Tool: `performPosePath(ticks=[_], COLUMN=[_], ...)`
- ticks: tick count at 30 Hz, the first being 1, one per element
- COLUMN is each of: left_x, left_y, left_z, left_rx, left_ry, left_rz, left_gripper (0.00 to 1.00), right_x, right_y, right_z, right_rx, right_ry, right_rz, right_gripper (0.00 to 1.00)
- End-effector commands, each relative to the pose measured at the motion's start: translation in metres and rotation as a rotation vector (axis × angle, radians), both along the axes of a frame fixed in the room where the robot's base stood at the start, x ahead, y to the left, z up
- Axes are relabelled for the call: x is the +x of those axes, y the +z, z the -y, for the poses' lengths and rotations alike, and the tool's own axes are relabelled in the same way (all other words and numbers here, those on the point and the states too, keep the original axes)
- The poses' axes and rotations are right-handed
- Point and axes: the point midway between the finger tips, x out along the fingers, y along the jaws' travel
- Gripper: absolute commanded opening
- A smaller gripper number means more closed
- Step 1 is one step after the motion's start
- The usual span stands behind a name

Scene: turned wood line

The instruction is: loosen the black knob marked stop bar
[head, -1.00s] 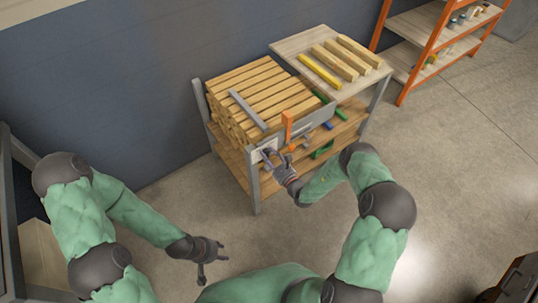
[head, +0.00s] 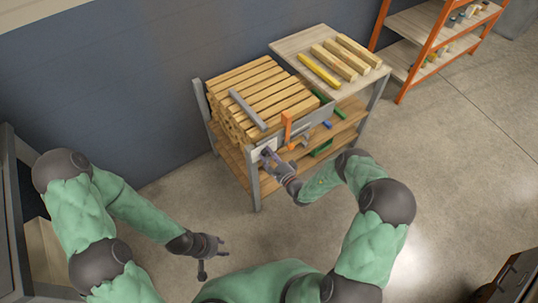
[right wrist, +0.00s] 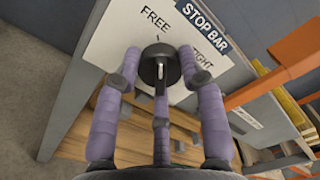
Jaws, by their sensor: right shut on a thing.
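The black round knob (right wrist: 160,66) is on a white panel (right wrist: 110,50) at the end of the wood rack, under a blue sign reading STOP BAR (right wrist: 204,28). The panel reads FREE to the upper left of the knob and TIGHT to the right. A pale mark shows on the knob's face. My right gripper (right wrist: 160,75) is shut on the knob, with purple fingers at its left, right and below. In the head view my right gripper (head: 268,156) is at the panel and hides the knob. My left gripper (head: 221,247) is open and empty, above bare floor.
An orange handle (head: 288,128) stands close right of the panel. A grey bar (head: 248,110) lies over the stacked wood strips (head: 250,85). Several square sticks lie on the side shelf (head: 297,42).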

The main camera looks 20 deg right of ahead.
Motion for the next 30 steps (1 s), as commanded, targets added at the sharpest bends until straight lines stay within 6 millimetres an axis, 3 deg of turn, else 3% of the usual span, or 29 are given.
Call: performPosePath(ticks=[12, 29, 30], left_x=[0.0, 0.0001, 0.0], left_y=[0.0039, 0.0041, 0.004], left_z=[0.0, 0.0, -0.0001], left_rx=[0.0, 0.0, 0.0], left_ry=[0.0, 0.0, 0.0], left_rz=[0.0, 0.0, 0.0], left_gripper=[0.4, 0.4, 0.4], right_x=[0.0015, -0.0004, -0.0004], right_y=[0.0044, 0.0022, 0.002], right_z=[-0.0045, -0.0061, -0.0063], right_rx=[-0.175, -0.196, -0.195], right_ry=[0.011, 0.014, 0.014], right_rz=[0.078, 0.081, 0.08], right_gripper=[0.08, 0.07, 0.51])
